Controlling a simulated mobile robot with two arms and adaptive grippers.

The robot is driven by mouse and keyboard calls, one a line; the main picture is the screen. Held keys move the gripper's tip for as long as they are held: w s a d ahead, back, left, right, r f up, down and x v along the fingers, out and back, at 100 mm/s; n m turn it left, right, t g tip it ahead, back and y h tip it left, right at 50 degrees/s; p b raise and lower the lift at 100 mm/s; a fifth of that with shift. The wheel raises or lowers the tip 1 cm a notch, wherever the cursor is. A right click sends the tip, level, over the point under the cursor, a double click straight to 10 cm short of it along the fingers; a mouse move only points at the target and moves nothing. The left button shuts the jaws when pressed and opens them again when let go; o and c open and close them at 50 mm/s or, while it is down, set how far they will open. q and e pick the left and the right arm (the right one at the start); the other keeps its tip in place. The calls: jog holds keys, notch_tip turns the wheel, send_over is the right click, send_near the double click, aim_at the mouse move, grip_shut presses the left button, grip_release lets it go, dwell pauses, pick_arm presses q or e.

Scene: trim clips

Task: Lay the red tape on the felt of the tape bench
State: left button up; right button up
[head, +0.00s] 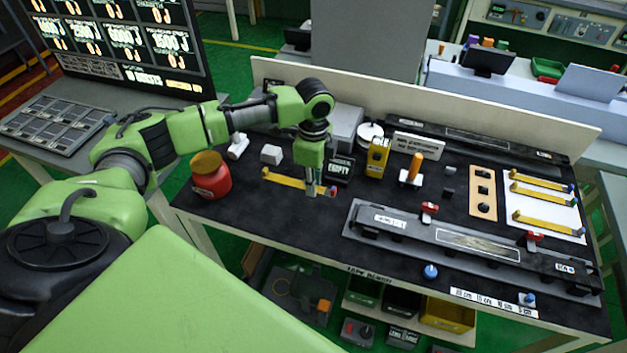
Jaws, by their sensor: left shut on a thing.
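A yellow strip with a red end piece, which looks like the red tape (285,180), is at the left part of the tape bench. My left gripper (311,190) points down and is shut on this strip near its red end. The strip is level and close to the black felt (262,215); I cannot tell whether it touches. The gripper hides a short piece of the strip. My right gripper is out of view.
A red jar (210,178) stands left of the strip. A yellow box (377,157) and an orange-handled tool (414,167) stand to the right. A long grey fixture (470,242) fills the front right. More yellow strips lie on a white panel (545,214). Felt before the strip is clear.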

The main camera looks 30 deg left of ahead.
pick_arm(q)
jog(key=shift+a+r+p, duration=0.1)
jog(key=shift+r+p, duration=0.05)
jog(key=shift+p, duration=0.45)
jog(key=b, duration=0.3)
send_over(313, 209)
notch_tip(313, 209, down, 7)
jog(key=shift+r, duration=0.1)
jog(key=shift+f+b, duration=0.35)
jog(key=shift+f, duration=0.7)
jog(key=o, duration=0.9)
jog(key=shift+o, duration=0.2)
